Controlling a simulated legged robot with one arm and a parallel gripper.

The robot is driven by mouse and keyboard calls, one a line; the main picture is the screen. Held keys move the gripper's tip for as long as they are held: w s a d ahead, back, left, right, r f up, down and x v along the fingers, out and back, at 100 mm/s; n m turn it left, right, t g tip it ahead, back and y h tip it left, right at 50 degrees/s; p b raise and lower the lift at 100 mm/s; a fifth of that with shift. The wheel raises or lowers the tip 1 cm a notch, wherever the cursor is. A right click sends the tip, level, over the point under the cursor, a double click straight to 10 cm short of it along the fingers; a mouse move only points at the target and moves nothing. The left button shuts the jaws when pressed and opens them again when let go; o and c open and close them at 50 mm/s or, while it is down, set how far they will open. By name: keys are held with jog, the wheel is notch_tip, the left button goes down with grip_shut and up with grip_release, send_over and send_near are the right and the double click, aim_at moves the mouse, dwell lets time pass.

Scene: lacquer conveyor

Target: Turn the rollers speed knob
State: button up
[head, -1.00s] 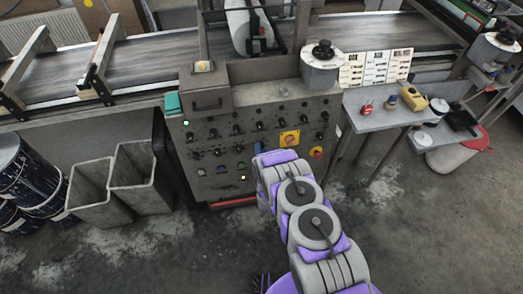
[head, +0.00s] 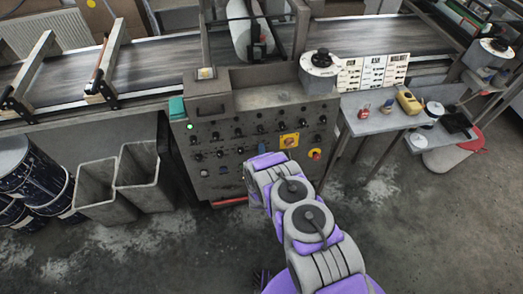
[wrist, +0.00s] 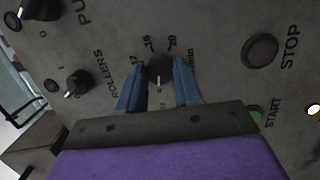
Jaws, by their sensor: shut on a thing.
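The black rollers speed knob (wrist: 160,72) shows in the wrist view, with a white pointer line and a printed scale around it. The word ROLLERS is printed to its left. My gripper (wrist: 159,66) has its two blue fingers on either side of the knob and is shut on it.
In the wrist view, a smaller rollers switch (wrist: 78,84) is left, a round STOP button (wrist: 260,50) right, and a green START button (wrist: 256,116) partly hidden. In the head view, grey bins (head: 140,180) stand left and a small side table (head: 380,125) right.

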jog(key=shift+s+d+m+g+p, duration=0.1)
jog(key=shift+m+g+p, duration=0.4)
jog(key=shift+m+p, duration=1.35)
jog(key=shift+s+m+g+p, duration=0.1)
jog(key=shift+m+g+p, duration=0.5)
jog(key=shift+m, duration=2.35)
jog(key=shift+f, duration=0.15)
jog(key=o, duration=0.8)
jog(key=shift+o, duration=1.2)
jog(key=shift+w+r, duration=0.2)
jog(key=p+v, duration=0.3)
jog(key=v, duration=1.4)
jog(key=shift+s+f, duration=0.2)
jog(key=shift+s, duration=0.05)
